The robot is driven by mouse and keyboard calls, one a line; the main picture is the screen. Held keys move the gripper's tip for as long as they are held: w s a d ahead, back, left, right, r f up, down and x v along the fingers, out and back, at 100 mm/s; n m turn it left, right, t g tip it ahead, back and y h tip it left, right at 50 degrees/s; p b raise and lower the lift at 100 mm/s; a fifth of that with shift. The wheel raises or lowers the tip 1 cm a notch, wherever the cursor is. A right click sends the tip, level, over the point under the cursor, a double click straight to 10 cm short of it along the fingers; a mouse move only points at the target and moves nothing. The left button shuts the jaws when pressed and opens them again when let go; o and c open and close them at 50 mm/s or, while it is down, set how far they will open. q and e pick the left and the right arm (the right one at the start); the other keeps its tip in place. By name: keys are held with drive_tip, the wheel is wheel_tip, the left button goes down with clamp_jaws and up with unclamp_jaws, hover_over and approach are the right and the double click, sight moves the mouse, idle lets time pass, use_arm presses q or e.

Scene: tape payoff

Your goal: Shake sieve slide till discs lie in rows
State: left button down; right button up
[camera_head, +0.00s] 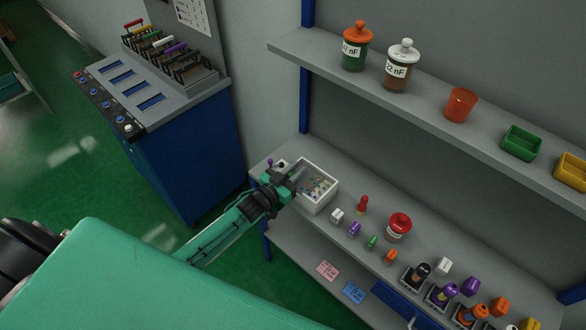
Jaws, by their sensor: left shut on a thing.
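The sieve slide looks like a white, open box (322,203) at the left end of the workbench. Several small discs (318,185) lie inside it, some pale and some coloured; they are too small to tell whether they form rows. My left gripper (293,181) reaches in from the left and is shut at the box's left side, on what appears to be the slide's edge or handle. The gripper hides the part it holds. My right gripper is not in view.
Small coloured blocks, a red stamp-like piece (362,205) and a red-lidded jar (399,227) stand right of the box. A shelf (420,125) with jars and bins hangs above. A blue machine cabinet (190,150) stands to the left.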

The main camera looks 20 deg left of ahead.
use_arm(q)
drive_tip(key=shift+s+d, duration=0.3)
drive_tip(key=shift+d, duration=0.6)
drive_tip(key=c, duration=1.3)
unclamp_jaws()
drive_tip(key=shift+s+a+f, duration=0.1)
drive_tip(key=shift+s+a, duration=0.15)
drive_tip(key=shift+s, duration=0.2)
drive_tip(key=b+v, duration=0.3)
drive_tip(key=v, duration=0.9)
drive_tip(key=shift+s, duration=0.4)
drive_tip(key=shift+a, duration=0.1)
